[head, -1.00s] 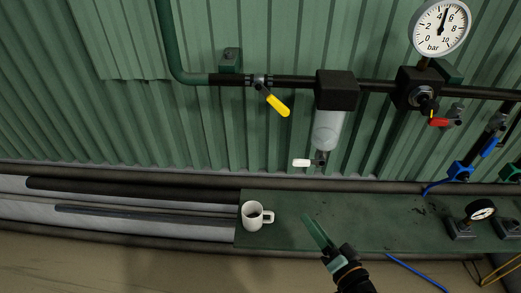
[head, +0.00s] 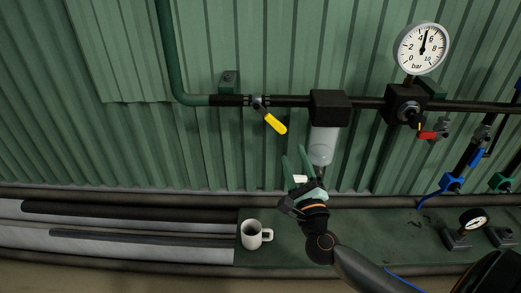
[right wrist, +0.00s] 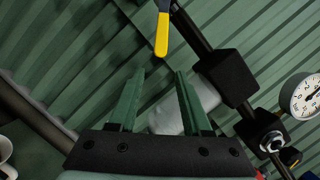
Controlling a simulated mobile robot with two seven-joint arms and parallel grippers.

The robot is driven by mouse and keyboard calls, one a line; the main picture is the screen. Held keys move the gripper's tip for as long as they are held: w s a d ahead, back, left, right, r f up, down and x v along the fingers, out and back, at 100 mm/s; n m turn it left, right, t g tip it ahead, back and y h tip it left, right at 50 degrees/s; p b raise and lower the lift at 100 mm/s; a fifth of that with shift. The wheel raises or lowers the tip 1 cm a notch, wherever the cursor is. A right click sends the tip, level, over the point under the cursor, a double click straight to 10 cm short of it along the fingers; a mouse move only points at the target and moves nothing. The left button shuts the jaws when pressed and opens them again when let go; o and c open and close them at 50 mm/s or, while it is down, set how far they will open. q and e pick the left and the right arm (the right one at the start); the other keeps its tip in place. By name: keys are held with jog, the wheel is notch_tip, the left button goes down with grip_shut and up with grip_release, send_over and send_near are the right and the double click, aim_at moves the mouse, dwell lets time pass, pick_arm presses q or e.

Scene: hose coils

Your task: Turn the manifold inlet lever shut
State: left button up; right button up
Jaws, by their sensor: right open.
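A yellow-handled lever (head: 274,122) hangs from a valve on the dark wall pipe, slanting down to the right. In the right wrist view the yellow lever (right wrist: 162,34) shows beyond the fingertips, roughly in line with the gap between them. A red lever (head: 433,135) sits farther right, by the pressure gauge. Which of them is the manifold inlet lever is not marked. My right gripper (head: 294,153) is open and empty, pointing up, below and slightly right of the yellow lever and apart from it. Its green fingers (right wrist: 158,76) also show in the wrist view. My left gripper is out of view.
A clear filter bowl (head: 322,146) under a black block (head: 329,107) hangs close to the right of my right gripper. A white mug (head: 256,234) stands on the green bench (head: 290,249). A pressure gauge (head: 421,48) and blue lever (head: 477,157) are at right.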

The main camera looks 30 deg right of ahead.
aim_at(285, 132)
jog(key=shift+x, duration=3.5)
jog(key=shift+w, duration=0.15)
grip_shut()
